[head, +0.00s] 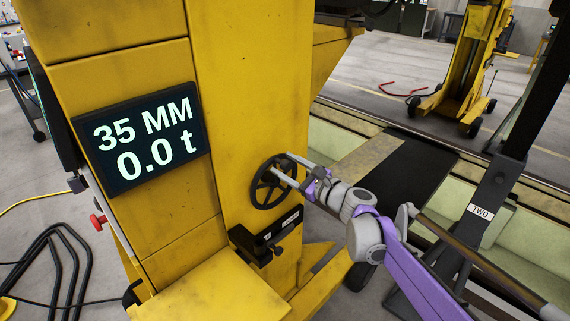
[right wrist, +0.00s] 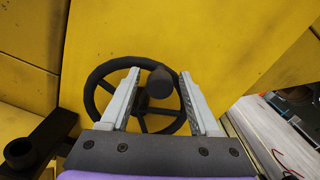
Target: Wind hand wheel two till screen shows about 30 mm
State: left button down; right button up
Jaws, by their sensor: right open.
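The screen (head: 140,137) on the yellow lifting column reads 35 MM and 0.0 t. The black spoked hand wheel (head: 262,192) sits on the column's front face, right of the screen. My right gripper (head: 283,170) is at the wheel, its arm coming in from the right. In the right wrist view its two fingers (right wrist: 160,88) are apart, with the wheel's dark knob (right wrist: 160,80) between them near the top of the rim. I cannot tell whether the fingers touch the knob. The wheel (right wrist: 98,70) shows behind the fingers. My left gripper is not in view.
A black bracket (head: 266,238) juts out below the wheel. A red button (head: 98,221) is on the column's left side. A dark post labelled TWO (head: 481,210) stands at the right. Another yellow column (head: 466,70) stands at the back.

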jog(key=shift+w+a, duration=0.25)
grip_shut()
dwell(1.4)
